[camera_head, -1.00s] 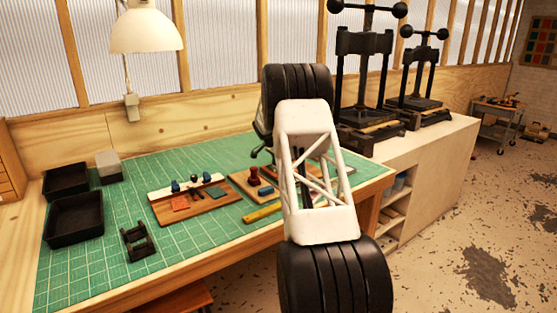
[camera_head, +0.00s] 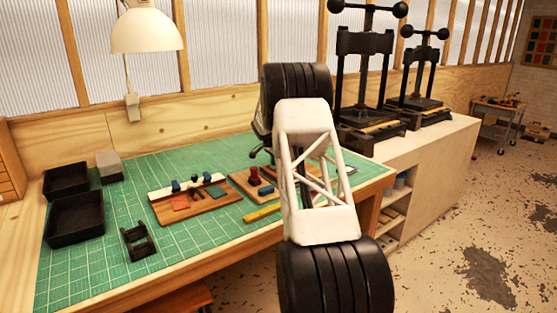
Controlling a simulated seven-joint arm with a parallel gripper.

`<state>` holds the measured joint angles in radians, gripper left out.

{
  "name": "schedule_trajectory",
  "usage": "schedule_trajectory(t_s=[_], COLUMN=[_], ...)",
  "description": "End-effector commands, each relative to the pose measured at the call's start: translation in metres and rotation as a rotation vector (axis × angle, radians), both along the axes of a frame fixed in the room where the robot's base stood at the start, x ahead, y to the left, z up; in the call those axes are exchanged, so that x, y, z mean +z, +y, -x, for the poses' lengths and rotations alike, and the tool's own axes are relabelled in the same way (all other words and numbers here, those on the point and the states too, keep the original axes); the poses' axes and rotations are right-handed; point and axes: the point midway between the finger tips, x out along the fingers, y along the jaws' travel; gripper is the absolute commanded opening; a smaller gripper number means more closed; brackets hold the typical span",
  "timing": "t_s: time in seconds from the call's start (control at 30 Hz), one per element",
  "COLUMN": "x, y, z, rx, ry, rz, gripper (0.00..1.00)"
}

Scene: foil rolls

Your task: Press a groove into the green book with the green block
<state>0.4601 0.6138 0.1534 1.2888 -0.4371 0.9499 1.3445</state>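A wooden board (camera_head: 214,205) with a pale strip at its back lies on the green cutting mat. On it are an orange-red book (camera_head: 180,203) and, to its right, a small dark green piece (camera_head: 216,191) that looks like the green book. Small blue blocks and a dark piece stand along the pale strip; I cannot make out which is the green block. My gripper (camera_head: 260,152) is mostly hidden behind my arm. Only dark parts of it show, above the second board, and its fingers cannot be read. No groove can be seen at this size.
A second board (camera_head: 243,184) holds a red-handled stamp (camera_head: 254,176) and a blue piece. A yellow ruler (camera_head: 262,212) lies in front. Black trays (camera_head: 75,222), a grey box (camera_head: 109,168) and a black stand (camera_head: 138,242) are at left.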

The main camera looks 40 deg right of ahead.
Motion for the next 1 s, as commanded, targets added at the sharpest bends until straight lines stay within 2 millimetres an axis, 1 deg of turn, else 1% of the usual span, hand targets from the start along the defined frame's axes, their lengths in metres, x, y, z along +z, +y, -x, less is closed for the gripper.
schedule_trajectory(t_s=[0.03, 0.37, 1.0], x=[-0.0026, -0.0022, -0.0003], y=[0.0007, 0.0009, 0.0081], z=[0.0003, 0.0001, -0.0002], rx=[0.0, 0.0, 0.0], ry=[0.002, 0.002, 0.001], rz=[-0.002, -0.002, -0.001], gripper=[0.03, 0.03, 0.03])
